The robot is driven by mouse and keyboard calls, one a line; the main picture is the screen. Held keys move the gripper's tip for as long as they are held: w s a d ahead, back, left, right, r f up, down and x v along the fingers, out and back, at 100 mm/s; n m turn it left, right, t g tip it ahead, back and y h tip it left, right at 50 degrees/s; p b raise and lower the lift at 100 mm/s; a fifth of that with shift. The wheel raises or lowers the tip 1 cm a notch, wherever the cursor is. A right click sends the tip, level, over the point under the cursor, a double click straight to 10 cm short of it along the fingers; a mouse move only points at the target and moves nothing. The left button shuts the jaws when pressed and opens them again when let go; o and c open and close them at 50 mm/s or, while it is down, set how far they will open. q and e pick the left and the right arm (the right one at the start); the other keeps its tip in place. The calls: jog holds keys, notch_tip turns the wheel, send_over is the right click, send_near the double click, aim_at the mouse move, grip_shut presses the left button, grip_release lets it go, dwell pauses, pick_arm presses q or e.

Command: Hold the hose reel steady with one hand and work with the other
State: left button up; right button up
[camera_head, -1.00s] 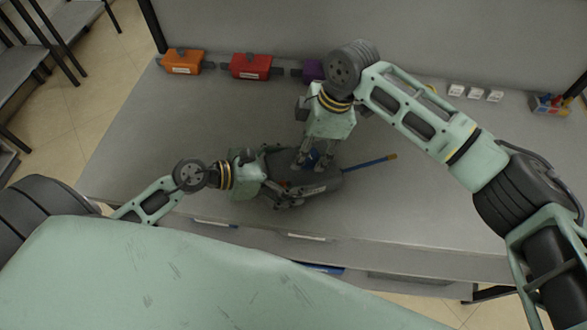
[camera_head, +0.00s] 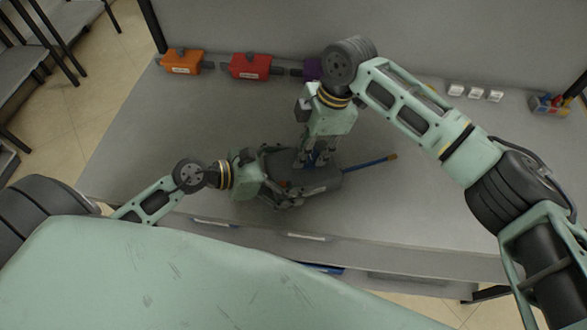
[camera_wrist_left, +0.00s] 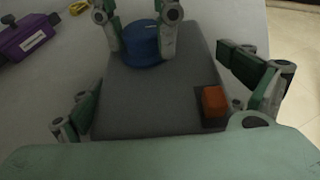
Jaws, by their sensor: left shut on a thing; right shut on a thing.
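The hose reel has a dark grey body (camera_head: 322,181) on the table and also fills the middle of the left wrist view (camera_wrist_left: 150,100). A blue hose with an orange tip (camera_head: 370,162) sticks out to the right. A blue round knob (camera_wrist_left: 144,50) and an orange block (camera_wrist_left: 213,101) sit on the body. My left gripper (camera_head: 286,186) is shut on the body, its fingers along both sides. My right gripper (camera_head: 315,160) comes from above and is shut on the blue knob, its fingers on either side. The knob is mostly hidden in the head view.
An orange box (camera_head: 182,62), a red box (camera_head: 250,66) and a purple box (camera_head: 313,69) stand along the back. The table (camera_head: 440,200) is clear at right.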

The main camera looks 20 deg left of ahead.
jog(key=m+t, duration=0.1)
jog(key=m, duration=0.3)
jog(key=shift+s, duration=0.1)
jog(key=m, duration=0.4)
jog(key=shift+t+y, duration=0.3)
jog(key=shift+t, duration=0.1)
jog(key=m+t, duration=0.1)
jog(key=m, duration=0.2)
jog(key=shift+s+m, duration=0.1)
jog(key=shift+m, duration=0.2)
jog(key=m, duration=0.4)
jog(key=shift+t, duration=0.4)
jog(key=o, duration=0.9)
